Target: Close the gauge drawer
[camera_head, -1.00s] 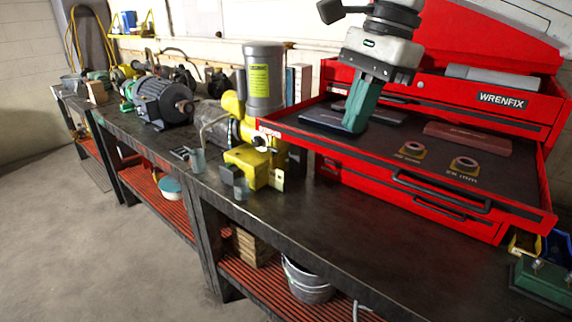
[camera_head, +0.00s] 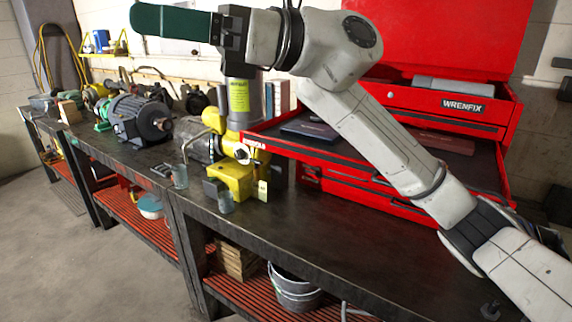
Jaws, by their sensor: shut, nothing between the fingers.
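The gauge drawer (camera_head: 290,147) is the top wide drawer of the red toolbox and stands pulled out over the bench. A dark flat case (camera_head: 310,131) lies in its left part, and a reddish block (camera_head: 443,142) shows at the back right. My arm crosses in front of the drawer and hides its middle and much of its front and handle. My gripper (camera_head: 145,18) has green fingers, is shut and empty, and points left, high above the bench and well away from the drawer.
The red toolbox (camera_head: 425,97) has its lid up and a grey bar on top. A yellow pump (camera_head: 233,180) with a grey motor stands just left of the drawer. Small glass cups (camera_head: 179,176) stand near the bench edge.

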